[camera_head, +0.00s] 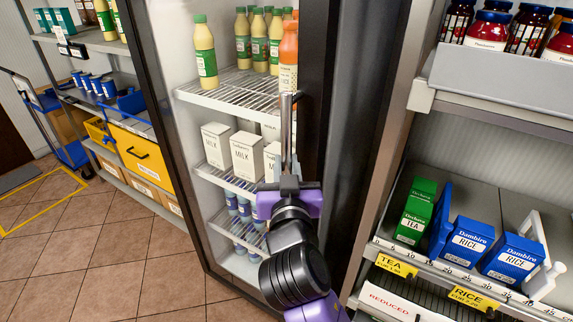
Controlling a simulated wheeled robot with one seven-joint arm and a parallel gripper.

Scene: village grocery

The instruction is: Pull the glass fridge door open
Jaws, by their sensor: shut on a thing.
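The glass fridge door (319,105) has a dark frame. It appears closed, with bottles and milk cartons showing behind the glass. Its handle (286,125) is an upright metal bar near the right side of the door. My gripper (289,187), with purple parts, is shut on the lower part of the handle. The gripper and wrist hide the handle's lower end and part of the lower shelves.
Shelving on the right holds rice boxes (468,243), a green tea box (415,215) and jars (487,29), close to the fridge's right side. A left shelf carries a yellow bin (142,152). The tiled floor (100,245) at front left is clear.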

